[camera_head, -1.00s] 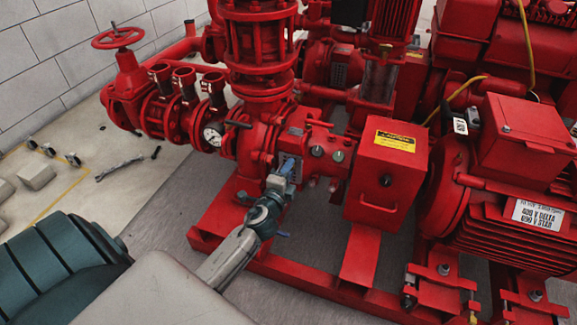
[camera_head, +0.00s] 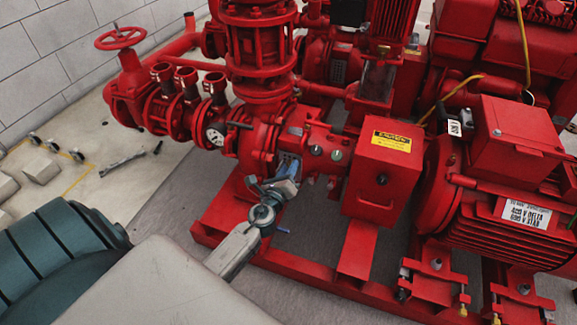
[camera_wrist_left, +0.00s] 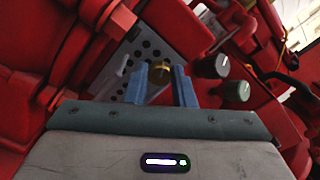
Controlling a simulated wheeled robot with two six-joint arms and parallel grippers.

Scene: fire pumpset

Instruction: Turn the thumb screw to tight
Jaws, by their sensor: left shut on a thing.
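My right gripper is in neither view.
Two round knobs (camera_head: 316,150) sit to the right of the gripper, beside a red box with a yellow label (camera_head: 384,165). A pressure gauge (camera_head: 215,137) and valves stand to the left. A red base frame (camera_head: 300,276) runs below. Tools (camera_head: 122,164) lie on the floor at left.

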